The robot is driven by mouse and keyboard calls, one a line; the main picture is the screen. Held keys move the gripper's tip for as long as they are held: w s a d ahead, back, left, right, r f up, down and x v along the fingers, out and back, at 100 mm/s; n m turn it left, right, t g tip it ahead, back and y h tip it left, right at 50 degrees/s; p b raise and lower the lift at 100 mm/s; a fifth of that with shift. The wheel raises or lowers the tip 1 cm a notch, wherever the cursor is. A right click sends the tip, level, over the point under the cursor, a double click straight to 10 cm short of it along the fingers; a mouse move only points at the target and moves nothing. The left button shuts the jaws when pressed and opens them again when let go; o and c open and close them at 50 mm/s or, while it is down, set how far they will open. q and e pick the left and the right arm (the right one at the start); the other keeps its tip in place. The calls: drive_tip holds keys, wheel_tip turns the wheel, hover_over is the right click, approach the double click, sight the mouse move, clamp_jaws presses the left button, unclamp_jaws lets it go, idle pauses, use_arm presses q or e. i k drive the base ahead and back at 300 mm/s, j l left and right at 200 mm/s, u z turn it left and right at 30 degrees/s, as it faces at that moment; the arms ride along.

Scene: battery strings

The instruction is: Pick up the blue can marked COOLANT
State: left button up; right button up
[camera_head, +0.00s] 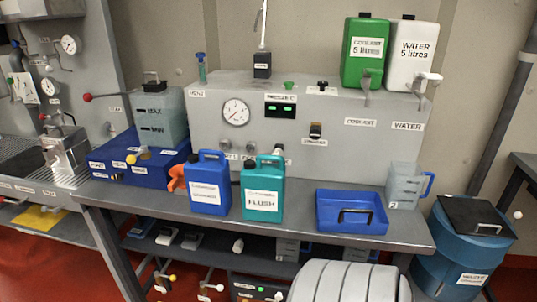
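A blue can (208,185) with a handle and a white label stands upright on the grey workbench (390,228), left of the middle. The label's print is too small to read surely. A teal can (263,188) marked FLUSH stands close to its right. An orange thing (176,178) sits at its left, partly hidden. A green container (364,52) marked COOLANT 5 litres stands on top of the grey panel box. Neither of my grippers is in view.
A blue tray (323,208) and a clear jug (402,185) stand right of the cans. A white container (411,55) marked WATER is on the panel box (208,115). A blue drum (460,255) stands at right. Bench front between cans and tray is narrow but clear.

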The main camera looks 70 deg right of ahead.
sight(208, 181)
drive_tip(key=z, duration=1.85)
